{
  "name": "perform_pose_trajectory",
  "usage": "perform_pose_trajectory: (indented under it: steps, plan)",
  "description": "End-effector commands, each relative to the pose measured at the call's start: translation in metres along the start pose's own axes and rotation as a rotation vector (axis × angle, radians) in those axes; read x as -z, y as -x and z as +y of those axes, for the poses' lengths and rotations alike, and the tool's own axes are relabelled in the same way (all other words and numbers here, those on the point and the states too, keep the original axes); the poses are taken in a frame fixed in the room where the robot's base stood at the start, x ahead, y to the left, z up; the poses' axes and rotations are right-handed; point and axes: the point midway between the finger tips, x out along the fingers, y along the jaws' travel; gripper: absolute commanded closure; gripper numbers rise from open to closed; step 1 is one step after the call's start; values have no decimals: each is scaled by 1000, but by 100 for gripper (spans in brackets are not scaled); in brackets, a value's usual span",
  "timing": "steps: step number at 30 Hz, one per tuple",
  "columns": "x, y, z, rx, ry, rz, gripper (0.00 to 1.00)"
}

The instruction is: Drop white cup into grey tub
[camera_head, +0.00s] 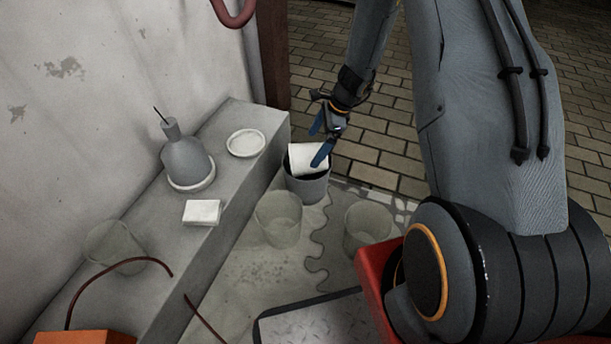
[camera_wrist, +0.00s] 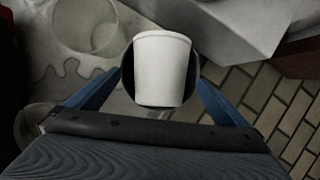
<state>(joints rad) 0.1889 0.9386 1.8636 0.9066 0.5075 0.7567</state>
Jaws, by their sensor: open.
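The white cup (camera_head: 308,158) sits at the mouth of the grey tub (camera_head: 307,188), tilted on its side in the head view, with the tub's dark inside showing around it. In the wrist view the white cup (camera_wrist: 162,68) is between the blue fingers, with the dark tub opening (camera_wrist: 192,72) behind it. My gripper (camera_head: 318,140) is open above the tub, its blue fingers spread on either side of the cup and apart from it in the wrist view (camera_wrist: 160,95). How deep the cup is in the tub is hidden.
Two translucent tubs (camera_head: 278,220) (camera_head: 367,228) stand on the floor nearby. The grey ledge (camera_head: 240,140) on the left holds a grey flask (camera_head: 186,158), a white dish (camera_head: 246,143), a white block (camera_head: 202,212) and a clear tub (camera_head: 113,246). Brick floor beyond is clear.

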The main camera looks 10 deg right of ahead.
Motion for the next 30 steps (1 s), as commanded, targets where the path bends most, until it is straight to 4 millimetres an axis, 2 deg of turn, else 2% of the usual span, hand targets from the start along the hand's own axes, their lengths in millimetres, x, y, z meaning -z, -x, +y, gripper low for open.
perform_pose_trajectory:
  steps: [1, 3, 9, 26, 28, 30]
  plan:
    - [-1, 13, 0, 3, -1, -1, 0]
    - [-1, 25, 0, 3, 1, 0, 0]
    - [-1, 49, 0, 2, 0, 0, 0]
    - [-1, 54, 0, 0, 2, 0, 0]
    - [-6, 56, 2, -2, 21, 1, 0]
    - [-22, 63, 5, -6, 73, 2, 0]
